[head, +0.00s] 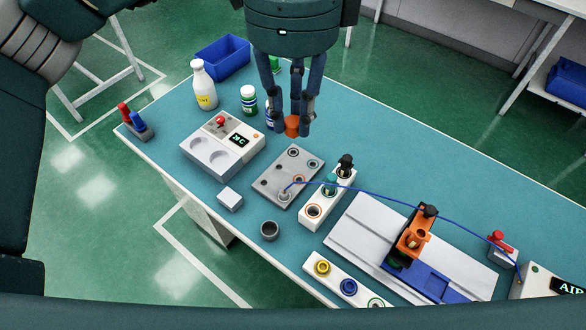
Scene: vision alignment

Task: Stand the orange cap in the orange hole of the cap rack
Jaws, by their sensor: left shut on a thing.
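My left gripper (291,122) hangs at the top middle, fingers pointing down, shut on the orange cap (291,129). The cap shows between the fingertips, in front of the far corner of the grey plate; its height above the table is hard to tell. My right gripper is not in view.
A grey plate (270,188) with ringed holes lies left of the rack, and a blue cable (400,204) crosses it and the rack. A white device (222,155), bottles (203,85) and a blue bin (223,58) stand left. An orange fixture (412,240) stands right.

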